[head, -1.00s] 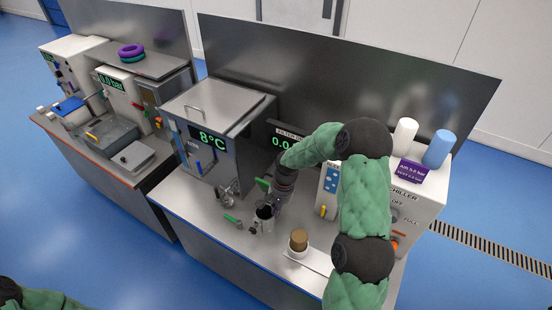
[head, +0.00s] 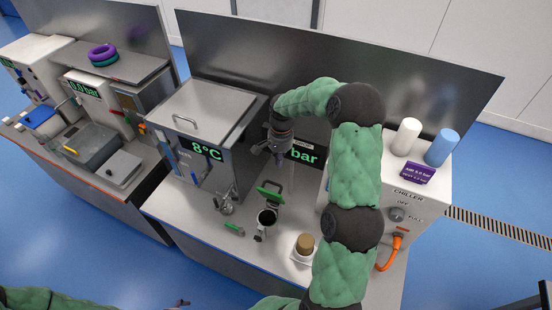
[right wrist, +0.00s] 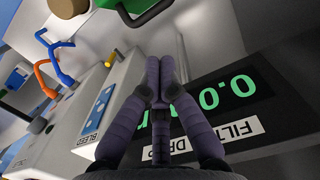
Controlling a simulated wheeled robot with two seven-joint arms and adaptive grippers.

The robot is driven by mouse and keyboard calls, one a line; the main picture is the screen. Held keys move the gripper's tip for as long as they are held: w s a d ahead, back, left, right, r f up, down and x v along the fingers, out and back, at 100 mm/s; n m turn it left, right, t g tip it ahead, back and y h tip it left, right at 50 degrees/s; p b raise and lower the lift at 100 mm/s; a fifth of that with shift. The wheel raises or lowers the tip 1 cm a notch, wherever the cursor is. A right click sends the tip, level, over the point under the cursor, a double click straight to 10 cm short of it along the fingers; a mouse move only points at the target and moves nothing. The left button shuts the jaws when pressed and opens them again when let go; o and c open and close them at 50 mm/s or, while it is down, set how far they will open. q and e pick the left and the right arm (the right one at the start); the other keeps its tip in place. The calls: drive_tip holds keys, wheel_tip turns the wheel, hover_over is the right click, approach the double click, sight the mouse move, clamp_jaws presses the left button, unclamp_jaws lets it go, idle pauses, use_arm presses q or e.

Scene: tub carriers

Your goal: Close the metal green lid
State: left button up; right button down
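The green lid (head: 271,192) stands raised behind a small metal cup (head: 266,217) on the bench. The cup's mouth is open and dark inside. A green rim at the top of the right wrist view (right wrist: 150,14) looks like part of the lid. My right gripper (head: 262,153) is above and behind the lid, apart from it, in front of the filter display. In the right wrist view its fingertips (right wrist: 160,62) are together with nothing between them. A small dark tip at the bottom edge of the head view (head: 183,303) may be my left gripper; its fingers cannot be made out.
A steel box reading 8°C (head: 200,125) stands left of the cup. A green-handled valve (head: 234,229) lies near the cup. A brown plug (head: 305,243) sits on a white base to its right. The chiller (head: 410,205) is at the right, partly behind my right arm.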

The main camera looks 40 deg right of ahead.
use_arm(q)
drive_tip(key=shift+w+r+p, duration=0.1)
drive_tip(key=shift+r+p, duration=0.35)
use_arm(e)
wheel_tip(320, 180, down, 8)
drive_tip(key=shift+a+r, duration=0.15)
drive_tip(key=shift+a, duration=0.15)
use_arm(q)
drive_tip(key=shift+f, duration=0.1)
